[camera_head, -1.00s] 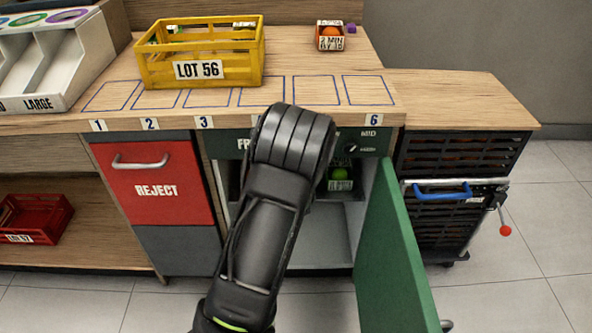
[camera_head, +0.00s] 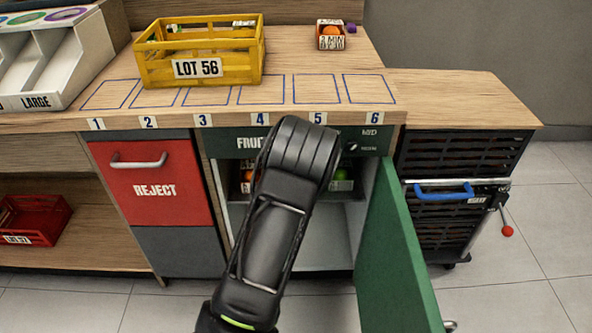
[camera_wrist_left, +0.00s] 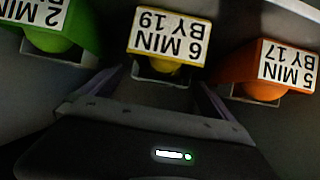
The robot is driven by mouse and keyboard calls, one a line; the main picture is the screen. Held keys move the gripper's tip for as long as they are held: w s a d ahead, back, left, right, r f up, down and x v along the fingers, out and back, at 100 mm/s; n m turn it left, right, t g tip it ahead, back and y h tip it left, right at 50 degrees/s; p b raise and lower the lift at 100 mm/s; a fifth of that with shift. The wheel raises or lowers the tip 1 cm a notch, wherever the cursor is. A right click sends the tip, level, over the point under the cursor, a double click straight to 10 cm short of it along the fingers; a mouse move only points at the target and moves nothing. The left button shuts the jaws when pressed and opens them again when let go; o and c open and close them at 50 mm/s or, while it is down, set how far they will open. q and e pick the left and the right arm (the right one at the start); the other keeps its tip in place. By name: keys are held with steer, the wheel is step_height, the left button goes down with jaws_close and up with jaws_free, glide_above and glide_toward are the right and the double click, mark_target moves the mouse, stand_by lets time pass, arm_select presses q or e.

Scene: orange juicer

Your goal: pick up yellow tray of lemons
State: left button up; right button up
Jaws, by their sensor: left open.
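In the left wrist view, which appears upside down, the yellow tray (camera_wrist_left: 172,38) shows at top middle with a white label reading "6 MIN BY 19" and a bit of yellow fruit (camera_wrist_left: 160,66) in it. My left gripper (camera_wrist_left: 160,80) is open, with its fingers pointing at this tray, one towards each side. I cannot tell whether they touch it. In the head view my left arm reaches into the open green fruit cabinet (camera_head: 320,240); its gripper and the yellow tray are hidden behind the arm. My right gripper is not in view.
A green tray (camera_wrist_left: 70,38) and an orange tray (camera_wrist_left: 262,72) flank the yellow one closely. The cabinet's green door (camera_head: 392,250) stands open to the right. A yellow crate (camera_head: 220,70) marked LOT 56 and a small orange box (camera_head: 330,42) stand on the counter.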

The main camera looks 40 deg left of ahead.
arm_select(q)
steer(key=shift+c, duration=0.3)
steer(key=c, duration=1.6)
steer(key=shift+r, duration=0.15)
steer(key=shift+c, duration=0.2)
steer(key=shift+r, duration=0.55)
steer(key=shift+s+d+r+p, duration=0.1)
steer(key=shift+s+d+p, duration=0.1)
steer(key=shift+p, duration=0.1)
steer(key=s+d+p, duration=0.2)
steer(key=s+d, duration=0.9)
steer(key=s, duration=0.2)
steer(key=shift+s+d, duration=0.15)
steer(key=shift+s, duration=0.05)
